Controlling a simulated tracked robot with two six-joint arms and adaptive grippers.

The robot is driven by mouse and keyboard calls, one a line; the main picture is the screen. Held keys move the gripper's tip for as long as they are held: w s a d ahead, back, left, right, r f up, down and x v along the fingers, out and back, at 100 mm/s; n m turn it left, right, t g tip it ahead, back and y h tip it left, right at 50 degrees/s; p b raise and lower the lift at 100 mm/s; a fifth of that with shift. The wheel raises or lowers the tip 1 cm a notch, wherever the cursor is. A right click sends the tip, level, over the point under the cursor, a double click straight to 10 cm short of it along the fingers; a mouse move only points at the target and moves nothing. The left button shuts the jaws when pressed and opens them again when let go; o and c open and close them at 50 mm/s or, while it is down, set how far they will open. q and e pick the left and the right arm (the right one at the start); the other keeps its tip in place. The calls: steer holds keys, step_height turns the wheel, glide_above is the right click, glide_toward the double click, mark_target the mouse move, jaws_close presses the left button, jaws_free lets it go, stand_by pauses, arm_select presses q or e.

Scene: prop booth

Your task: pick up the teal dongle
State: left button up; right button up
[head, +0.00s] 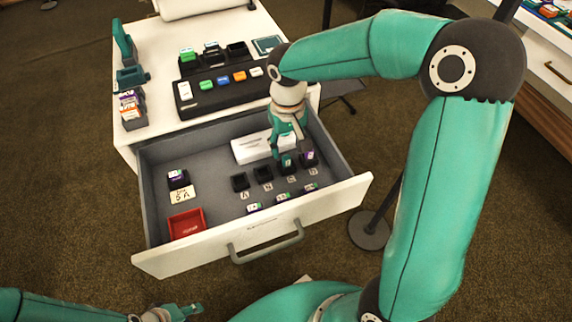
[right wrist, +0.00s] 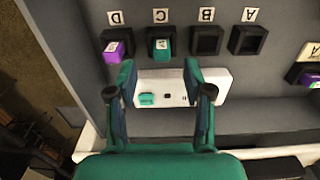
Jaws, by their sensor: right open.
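A teal piece with a white label sits in the holder marked C (right wrist: 162,45) in the right wrist view. A second small teal piece (right wrist: 147,98) is on the white box (right wrist: 181,88), beside a dark port. I cannot tell for sure which is the dongle. My right gripper (right wrist: 160,72) is open and empty, fingertips pointing at the row of holders, one finger to each side of the teal pieces. In the head view the right gripper (head: 289,150) is low in the drawer and partly hides holder C. My left gripper (head: 184,311) is at the bottom edge, its jaws unclear.
Holder D (right wrist: 118,50) has a purple piece; holders A (right wrist: 248,40) and B (right wrist: 206,40) are empty. The open drawer (head: 355,190) also holds a red tray (head: 186,223) and a labelled holder (head: 178,179). A black panel (head: 222,92) stands on the desk.

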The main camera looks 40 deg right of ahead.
mark_target(286, 156)
steer(key=f, duration=0.2)
steer(key=f+b, duration=0.1)
steer(key=f, duration=0.2)
steer(key=shift+w+a, duration=0.1)
steer(key=shift+w, duration=0.1)
steer(key=shift+c, duration=0.3)
steer(key=c, duration=0.8)
